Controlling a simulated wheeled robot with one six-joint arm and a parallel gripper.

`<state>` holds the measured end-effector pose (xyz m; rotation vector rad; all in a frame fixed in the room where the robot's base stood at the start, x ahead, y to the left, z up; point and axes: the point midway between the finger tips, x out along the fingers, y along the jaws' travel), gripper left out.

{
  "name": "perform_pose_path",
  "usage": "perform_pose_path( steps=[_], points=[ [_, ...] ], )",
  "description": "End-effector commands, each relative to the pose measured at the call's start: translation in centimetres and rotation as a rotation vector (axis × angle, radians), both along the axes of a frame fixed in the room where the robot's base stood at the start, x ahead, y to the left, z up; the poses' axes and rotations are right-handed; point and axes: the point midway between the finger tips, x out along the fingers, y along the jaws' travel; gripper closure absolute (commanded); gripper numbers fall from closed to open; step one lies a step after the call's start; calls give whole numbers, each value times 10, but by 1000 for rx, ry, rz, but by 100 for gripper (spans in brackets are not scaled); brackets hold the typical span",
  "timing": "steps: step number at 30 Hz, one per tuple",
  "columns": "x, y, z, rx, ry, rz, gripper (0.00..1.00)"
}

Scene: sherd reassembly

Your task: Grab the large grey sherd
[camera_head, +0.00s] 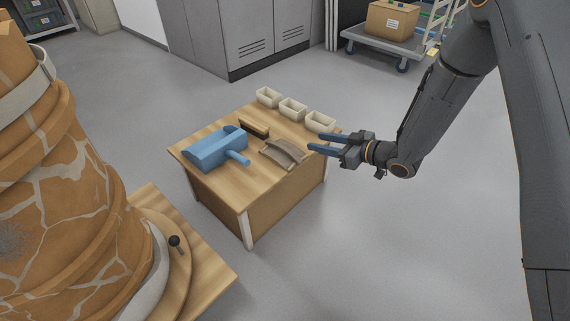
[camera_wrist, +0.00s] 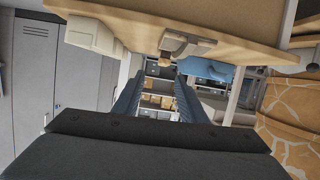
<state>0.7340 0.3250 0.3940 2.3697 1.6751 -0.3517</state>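The large grey sherd (camera_head: 282,153) is a curved, grey-beige piece lying on the small wooden table (camera_head: 245,190), near its right edge. In the wrist view the sherd (camera_wrist: 190,47) shows at the top, hanging from the upturned tabletop because the picture is inverted. My gripper (camera_head: 311,142) points left across the table's right side, its two blue fingers apart and empty. Its fingertips are just to the right of the sherd in the head view and do not visibly touch it. In the wrist view the spread fingers (camera_wrist: 160,78) have nothing between them.
A blue dustpan (camera_head: 215,150) lies left of the sherd and a dark brush (camera_head: 255,129) behind it. Three pale bins (camera_head: 292,108) line the table's back right edge. A large cracked orange vessel (camera_head: 60,200) stands at the left. Floor right of the table is clear.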

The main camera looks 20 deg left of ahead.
Motion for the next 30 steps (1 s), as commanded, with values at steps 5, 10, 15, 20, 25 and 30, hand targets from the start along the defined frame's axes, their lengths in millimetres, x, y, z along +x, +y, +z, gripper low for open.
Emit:
perform_pose_path(
  steps=[5, 10, 15, 20, 25, 30],
  points=[
    [-15, 21, -37, 95, 4, 105, 62],
    [-22, 31, -44, 129, 6, 142, 62],
    [-19, 48, -47, 130, 5, 145, 62],
    [-16, 56, -48, 129, 5, 141, 62],
    [-12, 73, -52, 129, 4, 143, 62],
    [-7, 95, -57, 129, 5, 143, 62]
  ],
)
